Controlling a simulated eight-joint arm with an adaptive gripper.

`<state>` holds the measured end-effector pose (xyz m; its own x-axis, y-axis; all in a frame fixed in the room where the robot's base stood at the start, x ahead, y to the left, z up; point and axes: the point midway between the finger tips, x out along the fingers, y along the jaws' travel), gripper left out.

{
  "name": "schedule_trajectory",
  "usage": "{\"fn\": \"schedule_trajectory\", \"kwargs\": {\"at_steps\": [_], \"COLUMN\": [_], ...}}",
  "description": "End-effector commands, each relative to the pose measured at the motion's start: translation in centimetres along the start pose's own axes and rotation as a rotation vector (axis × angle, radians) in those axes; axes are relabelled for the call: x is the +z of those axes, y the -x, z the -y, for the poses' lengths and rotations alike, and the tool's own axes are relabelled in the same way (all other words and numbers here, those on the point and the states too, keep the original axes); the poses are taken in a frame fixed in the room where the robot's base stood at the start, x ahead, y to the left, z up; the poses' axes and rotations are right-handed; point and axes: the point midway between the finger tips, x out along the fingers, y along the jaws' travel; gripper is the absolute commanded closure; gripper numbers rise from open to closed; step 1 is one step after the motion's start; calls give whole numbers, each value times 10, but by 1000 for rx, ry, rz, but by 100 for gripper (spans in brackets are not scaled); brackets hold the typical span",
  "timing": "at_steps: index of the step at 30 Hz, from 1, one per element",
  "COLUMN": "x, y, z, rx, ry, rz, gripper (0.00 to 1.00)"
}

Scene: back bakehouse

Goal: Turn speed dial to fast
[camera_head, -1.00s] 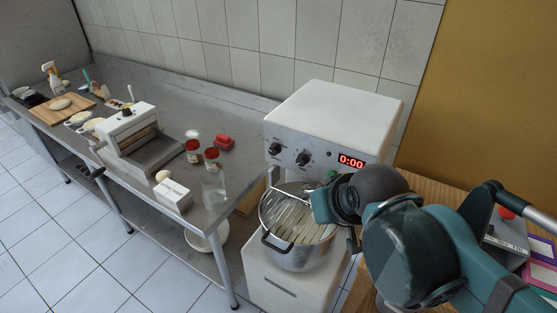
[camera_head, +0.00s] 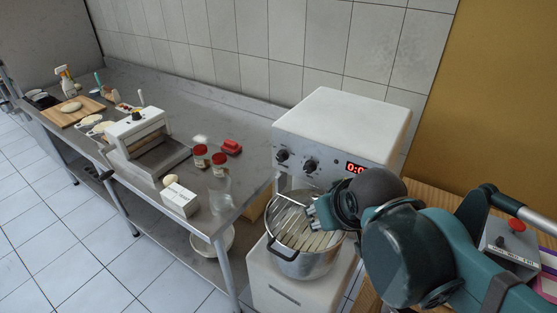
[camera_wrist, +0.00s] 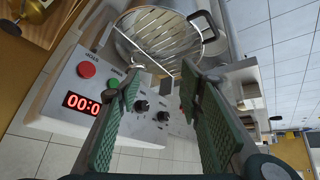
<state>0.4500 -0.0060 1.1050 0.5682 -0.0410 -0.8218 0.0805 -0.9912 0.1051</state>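The white mixer (camera_head: 345,120) has two black dials on its front panel, a left dial (camera_head: 282,155) and a right dial (camera_head: 311,166). Both also show in the wrist view, the nearer one (camera_wrist: 141,105) and the farther one (camera_wrist: 162,116). Their labels are too small to read, so I cannot tell which sets speed. My gripper (camera_head: 314,213) is in front of the panel, below and right of the dials, over the bowl. In the wrist view its green-padded fingers (camera_wrist: 160,82) are apart and empty, with the dials visible between them. Neither finger visibly touches a dial.
The red display (camera_wrist: 83,104) reads zeros, partly hidden by a finger. A red button (camera_wrist: 86,70) and green button (camera_wrist: 113,83) are beside it. The steel bowl (camera_head: 300,262) with wire guard is below. A steel table (camera_head: 235,115) with jars stands left.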

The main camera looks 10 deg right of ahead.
Motion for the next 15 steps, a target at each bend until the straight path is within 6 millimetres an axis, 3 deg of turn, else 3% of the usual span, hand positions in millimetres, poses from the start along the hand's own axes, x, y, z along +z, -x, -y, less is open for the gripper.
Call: {"fn": "schedule_trajectory", "kwargs": {"at_steps": [15], "x": [-31], "y": [-50], "z": [-20], "rx": [161], "ry": [507], "rz": [89], "gripper": [63]}}
